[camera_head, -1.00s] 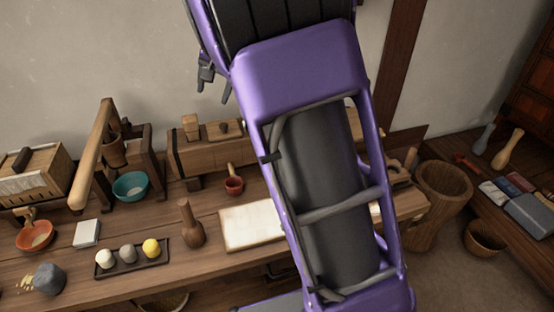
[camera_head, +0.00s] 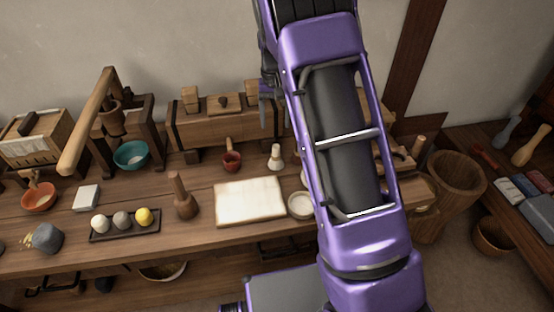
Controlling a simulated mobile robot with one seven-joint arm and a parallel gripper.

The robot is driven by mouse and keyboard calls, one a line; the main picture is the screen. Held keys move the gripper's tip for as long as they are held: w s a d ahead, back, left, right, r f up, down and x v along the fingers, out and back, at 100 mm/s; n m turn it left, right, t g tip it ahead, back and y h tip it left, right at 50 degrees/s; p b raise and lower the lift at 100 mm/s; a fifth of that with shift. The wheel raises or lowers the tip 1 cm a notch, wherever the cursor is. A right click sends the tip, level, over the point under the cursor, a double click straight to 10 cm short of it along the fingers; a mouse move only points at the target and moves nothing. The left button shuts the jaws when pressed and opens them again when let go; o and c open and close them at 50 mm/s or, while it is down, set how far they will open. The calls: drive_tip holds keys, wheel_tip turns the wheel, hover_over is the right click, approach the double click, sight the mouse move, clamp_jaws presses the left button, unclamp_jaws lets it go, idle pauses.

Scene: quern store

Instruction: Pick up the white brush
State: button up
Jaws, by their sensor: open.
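A small pale, brush-like item (camera_head: 275,158), which looks like the white brush, stands on the wooden bench behind the cream board. It is just left of my arm and in clear view. My gripper (camera_head: 267,98) shows only in part, as dark and purple parts at the left edge of my arm. It is above and slightly left of the brush, apart from it, in front of the back of the bench. It appears open and empty; the arm hides some of it.
A pestle (camera_head: 183,196) and a tray of balls (camera_head: 95,234) stand left. A large wooden mortar (camera_head: 453,190) is at right.

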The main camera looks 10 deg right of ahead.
sight(276, 146)
wheel_tip(276, 146, down, 7)
drive_tip(key=shift+r+b, duration=0.1)
drive_tip(key=shift+b, duration=0.25)
drive_tip(key=shift+w+d+f+b, duration=0.1)
drive_tip(key=shift+w+f, duration=0.1)
drive_tip(key=shift+f, duration=0.7)
drive_tip(key=shift+w+d+f+b, duration=0.1)
drive_tip(key=shift+w+f+b, duration=0.1)
drive_tip(key=shift+f, duration=0.75)
drive_tip(key=shift+w+f+b, duration=0.1)
drive_tip(key=shift+w+f, duration=0.1)
drive_tip(key=shift+f, duration=0.7)
clamp_jaws()
